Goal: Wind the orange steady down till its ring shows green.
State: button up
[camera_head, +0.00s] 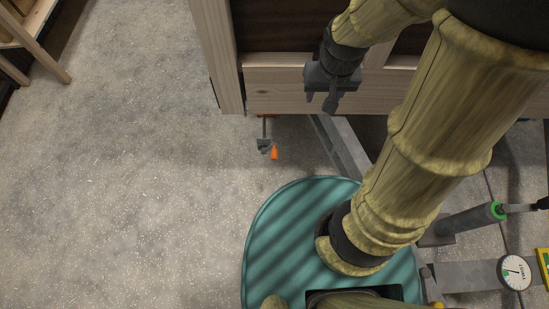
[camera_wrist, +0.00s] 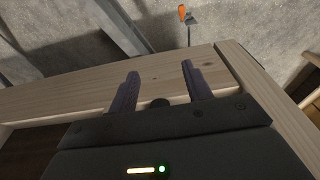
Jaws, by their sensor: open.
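The orange steady shows as a small orange handle (camera_head: 274,152) on a grey bracket, low by the corner of the wooden hut frame. The handle also shows at the top of the wrist view (camera_wrist: 182,13), beside a thin grey rod. I cannot make out a ring on this steady or its colour. My gripper (camera_head: 322,104) is above and to the right of the handle in the head view, in front of the wooden frame. In the wrist view its two dark fingers (camera_wrist: 160,72) are apart with nothing between them.
The wooden frame (camera_head: 284,89) stands close behind my gripper. A grey chassis beam (camera_head: 343,149) slants right of the handle. A green ring (camera_head: 497,210) sits on a grey tube at right, near a round dial (camera_head: 514,273). Speckled floor at left is clear.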

jog(key=g+b, duration=0.2)
jog(key=b, duration=2.4)
send_over(274, 154)
notch_tip(274, 154, down, 35)
jog(key=shift+r, duration=0.2)
notch_tip(274, 154, down, 17)
jog(key=b, duration=0.5)
jog(key=shift+f, duration=0.2)
grip_shut()
